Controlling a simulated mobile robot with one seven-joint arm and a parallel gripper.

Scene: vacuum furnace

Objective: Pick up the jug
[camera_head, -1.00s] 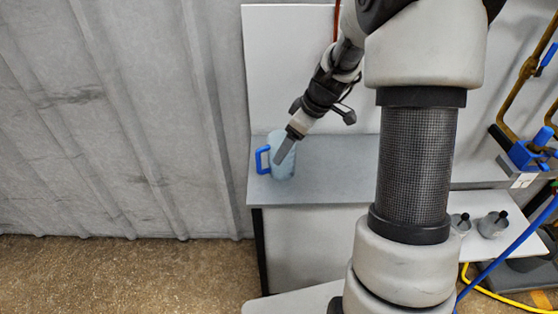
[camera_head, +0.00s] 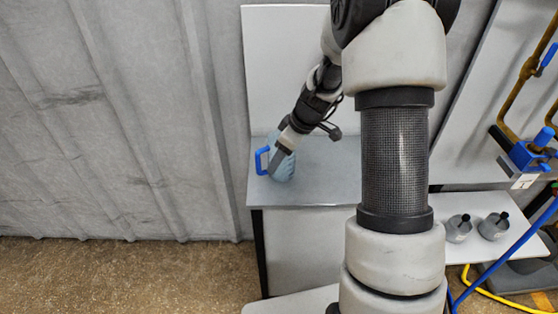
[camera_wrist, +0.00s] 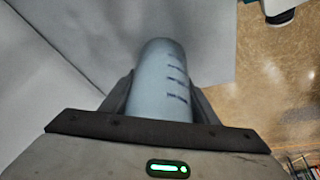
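The jug (camera_head: 284,173) is pale blue with a bright blue handle (camera_head: 262,160) on its left. It is at the left part of the grey bench top, and my gripper (camera_head: 279,156) partly covers it. My gripper reaches down to it from the upper right. In the wrist view the jug (camera_wrist: 163,75) lies between the two fingers of my gripper (camera_wrist: 162,95), with dark marks along its side. The fingers are spread around its body and look close to both sides. I cannot tell whether they press on it. The handle is not visible in the wrist view.
The grey bench top (camera_head: 325,178) is clear to the right of the jug. A pale panel (camera_head: 275,70) rises behind it, and a ribbed grey wall (camera_head: 110,120) is at left. Two grey containers with black tops (camera_head: 475,229) stand on a lower shelf at right.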

